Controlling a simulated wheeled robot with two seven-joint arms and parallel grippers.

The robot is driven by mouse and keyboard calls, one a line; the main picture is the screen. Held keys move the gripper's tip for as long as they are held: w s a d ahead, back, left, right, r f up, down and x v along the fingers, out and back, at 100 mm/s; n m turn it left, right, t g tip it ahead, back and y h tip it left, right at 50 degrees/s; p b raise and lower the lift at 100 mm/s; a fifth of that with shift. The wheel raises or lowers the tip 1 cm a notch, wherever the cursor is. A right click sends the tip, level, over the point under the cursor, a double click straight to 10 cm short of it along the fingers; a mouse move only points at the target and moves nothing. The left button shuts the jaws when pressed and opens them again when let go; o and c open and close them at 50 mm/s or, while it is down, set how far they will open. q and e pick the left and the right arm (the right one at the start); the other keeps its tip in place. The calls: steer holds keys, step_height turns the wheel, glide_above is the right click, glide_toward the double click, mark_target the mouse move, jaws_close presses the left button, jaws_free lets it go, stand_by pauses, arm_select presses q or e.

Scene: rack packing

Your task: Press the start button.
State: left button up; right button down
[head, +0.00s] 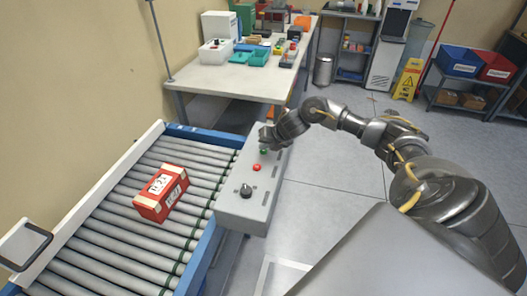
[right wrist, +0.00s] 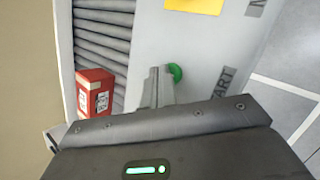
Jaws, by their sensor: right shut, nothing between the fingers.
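The start button is a green round button on the grey control box (head: 238,205), and it shows in the right wrist view (right wrist: 176,72) beside my fingertips. In the head view the green button (head: 264,151) sits just below my right gripper (head: 266,138). My right gripper is shut and empty, with its fingers (right wrist: 158,88) close to the green button. I cannot tell whether they touch it. My left gripper is not in view.
A red button (head: 257,168) and a black knob (head: 246,190) are also on the box. A red and white box (head: 160,193) lies on the roller conveyor (head: 117,230) to the left. A table (head: 235,79) with bins stands behind. Open floor (head: 330,205) lies to the right.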

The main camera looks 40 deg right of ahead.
mark_target(265, 152)
steer(key=shift+f, duration=0.35)
steer(key=shift+r, duration=0.1)
stand_by(0.4)
steer(key=shift+r+p, duration=0.45)
steer(key=shift+r, duration=0.3)
steer(key=shift+r, duration=0.1)
step_height(265, 152, up, 5)
steer(key=p, duration=0.4)
